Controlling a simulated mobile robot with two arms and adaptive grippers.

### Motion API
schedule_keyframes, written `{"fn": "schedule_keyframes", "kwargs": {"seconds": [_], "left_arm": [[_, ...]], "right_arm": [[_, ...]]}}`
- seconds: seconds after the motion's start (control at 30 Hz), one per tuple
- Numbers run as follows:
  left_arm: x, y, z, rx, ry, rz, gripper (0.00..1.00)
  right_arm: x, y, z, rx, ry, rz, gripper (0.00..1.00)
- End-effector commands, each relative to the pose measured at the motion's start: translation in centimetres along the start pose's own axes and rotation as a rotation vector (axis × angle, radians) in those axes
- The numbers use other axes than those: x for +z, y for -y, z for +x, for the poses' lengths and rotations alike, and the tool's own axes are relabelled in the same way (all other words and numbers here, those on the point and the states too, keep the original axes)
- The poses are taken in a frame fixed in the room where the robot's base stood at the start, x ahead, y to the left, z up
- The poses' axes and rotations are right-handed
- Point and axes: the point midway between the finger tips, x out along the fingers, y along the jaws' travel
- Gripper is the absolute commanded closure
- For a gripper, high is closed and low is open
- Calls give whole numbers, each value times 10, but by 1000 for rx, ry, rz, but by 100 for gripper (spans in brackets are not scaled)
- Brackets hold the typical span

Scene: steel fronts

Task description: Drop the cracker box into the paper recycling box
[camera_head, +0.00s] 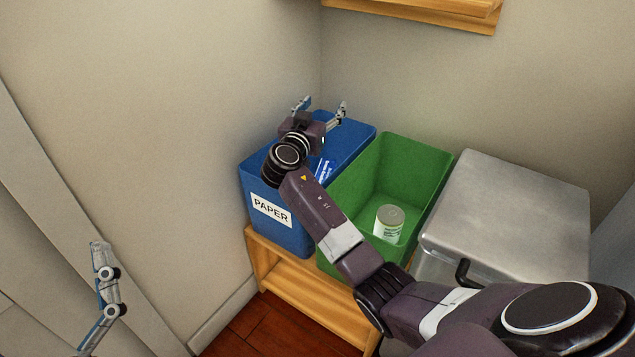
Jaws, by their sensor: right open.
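The paper recycling box (270,228) is a blue bin with a white PAPER label on its front, standing on a low wooden stand. My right gripper (322,105) is over the back of this bin, its two fingers spread apart with nothing between them. A small blue and white printed piece (323,170) shows inside the bin, beside my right arm. It may be the cracker box, but my arm and gripper hide most of the inside, so I cannot tell. Part of my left gripper (105,285) shows at the lower left, away from the bins; its opening is not clear.
A green bin (345,200) stands right of the blue one, with a white and green container (388,223) inside. A steel bin with a closed lid (505,215) is further right. The wooden stand (300,295) is below, walls behind, and a wooden shelf (420,12) above.

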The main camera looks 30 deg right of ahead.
Motion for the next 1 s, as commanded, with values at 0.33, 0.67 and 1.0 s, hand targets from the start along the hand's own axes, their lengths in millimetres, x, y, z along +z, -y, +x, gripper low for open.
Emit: {"fn": "schedule_keyframes", "kwargs": {"seconds": [0.33, 0.67, 1.0], "left_arm": [[0, 0, 0, 0, 1, -1, 0], [0, 0, 0, 0, 1, 0, 0], [0, 0, 0, 0, 1, 0, 0]], "right_arm": [[2, 1, -32, -3, 3, 2, 40], [1, 1, -100, -3, 3, 1, 40], [0, 0, -120, 1, 1, 0, 40]]}}
